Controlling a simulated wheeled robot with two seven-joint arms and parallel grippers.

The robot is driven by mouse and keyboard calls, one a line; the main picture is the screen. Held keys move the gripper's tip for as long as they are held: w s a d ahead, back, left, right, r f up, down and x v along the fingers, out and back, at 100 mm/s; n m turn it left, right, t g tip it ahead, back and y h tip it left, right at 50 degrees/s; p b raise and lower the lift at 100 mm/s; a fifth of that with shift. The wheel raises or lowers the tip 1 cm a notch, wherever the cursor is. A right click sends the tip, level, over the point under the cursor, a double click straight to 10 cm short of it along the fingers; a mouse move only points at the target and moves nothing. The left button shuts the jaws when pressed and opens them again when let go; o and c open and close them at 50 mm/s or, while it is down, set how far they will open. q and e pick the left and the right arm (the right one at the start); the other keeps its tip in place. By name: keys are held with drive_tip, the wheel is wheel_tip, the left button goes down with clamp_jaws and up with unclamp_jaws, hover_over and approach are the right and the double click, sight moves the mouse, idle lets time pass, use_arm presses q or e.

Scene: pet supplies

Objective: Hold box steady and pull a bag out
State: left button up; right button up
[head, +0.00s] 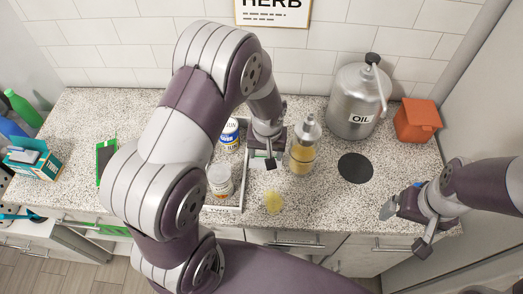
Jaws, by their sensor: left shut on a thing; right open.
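A teal and white box (33,164) stands at the far left of the counter, with a grey-white piece (27,156) showing at its top. I cannot tell whether that piece is a bag. My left gripper (263,158) is over the middle of the counter, far to the right of the box, beside a glass bottle. It is shut on a small pale thing that is mostly hidden by the fingers. My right gripper (406,229) is open and empty near the counter's front edge at the right.
A tray (225,207) holds a white-lidded jar (220,180) and a blue can (230,134). A bottle of yellow liquid (302,150), an oil canister (352,100), an orange container (417,121) and a dark disc (355,168) stand rightward. Green bottle (24,108) at left.

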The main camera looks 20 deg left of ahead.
sight(264, 157)
use_arm(q)
drive_tip(key=shift+w+a+f, duration=0.55)
drive_tip(key=shift+w+f, duration=0.3)
drive_tip(key=shift+w, duration=0.05)
drive_tip(key=f, duration=0.1)
drive_tip(key=f+p, duration=0.1)
drive_tip(key=f, duration=0.1)
drive_tip(key=shift+s+f, duration=0.1)
drive_tip(key=shift+s, duration=0.3)
drive_tip(key=shift+w+f, duration=0.2)
drive_tip(key=o, duration=0.9)
drive_tip(key=shift+s, duration=0.1)
drive_tip(key=shift+r, duration=0.1)
